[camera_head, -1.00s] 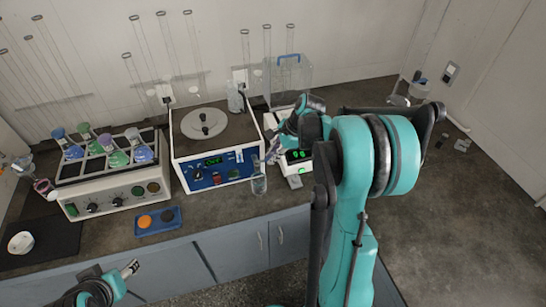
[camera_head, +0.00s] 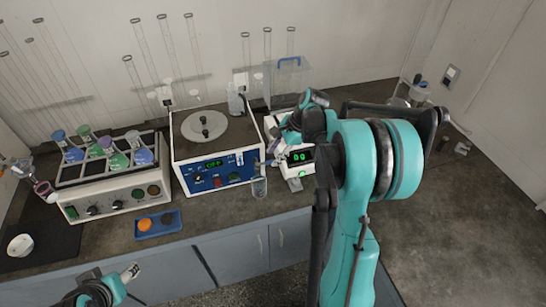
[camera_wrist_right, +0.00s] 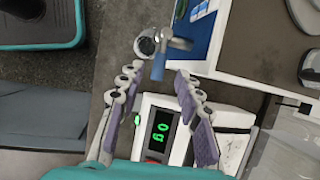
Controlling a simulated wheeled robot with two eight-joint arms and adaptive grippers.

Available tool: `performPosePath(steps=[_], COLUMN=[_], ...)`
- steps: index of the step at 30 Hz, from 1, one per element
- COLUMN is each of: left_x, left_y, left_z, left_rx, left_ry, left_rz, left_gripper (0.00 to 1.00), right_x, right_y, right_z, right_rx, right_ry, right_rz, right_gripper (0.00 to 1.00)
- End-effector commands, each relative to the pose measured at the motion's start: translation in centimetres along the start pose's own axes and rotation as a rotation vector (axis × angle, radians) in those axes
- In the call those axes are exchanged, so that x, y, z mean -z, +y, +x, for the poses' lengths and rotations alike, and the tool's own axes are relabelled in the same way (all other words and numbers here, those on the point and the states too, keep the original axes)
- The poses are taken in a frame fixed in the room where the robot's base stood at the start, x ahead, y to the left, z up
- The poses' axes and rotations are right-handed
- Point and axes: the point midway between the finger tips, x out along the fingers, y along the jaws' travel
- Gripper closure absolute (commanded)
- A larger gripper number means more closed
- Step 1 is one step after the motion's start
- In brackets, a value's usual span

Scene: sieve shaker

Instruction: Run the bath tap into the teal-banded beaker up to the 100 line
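The bath (camera_head: 215,170) is a white box with a blue front panel and a grey lid. Its tap shows in the wrist view as a grey round fitting (camera_wrist_right: 147,43) with a blue lever (camera_wrist_right: 158,67). A clear vessel (camera_head: 259,188) stands under the tap at the bath's right front corner; its band and level are too small to make out. My right gripper (camera_wrist_right: 160,77) is open, with the blue lever near and between its fingertips. It partly hides the tap in the head view. My left gripper (camera_head: 130,272) is at the lower left, away from the bath; its finger gap is unclear.
A balance (camera_head: 298,158) with a green display stands right of the bath, under my right gripper. A shaker (camera_head: 110,195) with several flasks stands left. A blue tray (camera_head: 158,232) with two discs lies in front. Glassware (camera_head: 415,88) stands at the back right. The right counter is mostly clear.

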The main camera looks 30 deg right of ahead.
Motion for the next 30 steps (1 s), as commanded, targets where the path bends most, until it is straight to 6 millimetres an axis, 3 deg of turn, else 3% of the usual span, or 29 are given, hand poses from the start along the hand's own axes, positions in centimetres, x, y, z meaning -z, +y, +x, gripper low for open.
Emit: performPosePath(steps=[6, 13, 18, 30], left_x=[0.0, 0.0, 0.0, 0.0], left_y=[0.0, 0.0, 0.0, 0.0], left_z=[0.0, 0.0, 0.0, 0.0], left_rx=[0.0, 0.0, 0.0, 0.0], left_ry=[0.0, 0.0, 0.0, 0.0], left_rz=[0.0, 0.0, 0.0, 0.0], left_gripper=[0.46, 0.46, 0.46, 0.46], right_x=[0.0, 0.0, 0.0, 0.0], right_y=[0.0, 0.0, 0.0, 0.0], right_z=[-5.0, -8.8, -9.9, -10.0], right_rx=[0.0, 0.0, 0.0, 0.0], right_ry=[0.0, 0.0, 0.0, 0.0], right_rz=[0.001, 0.0, -0.001, -0.001], right_gripper=[0.65, 0.65, 0.65, 0.65])
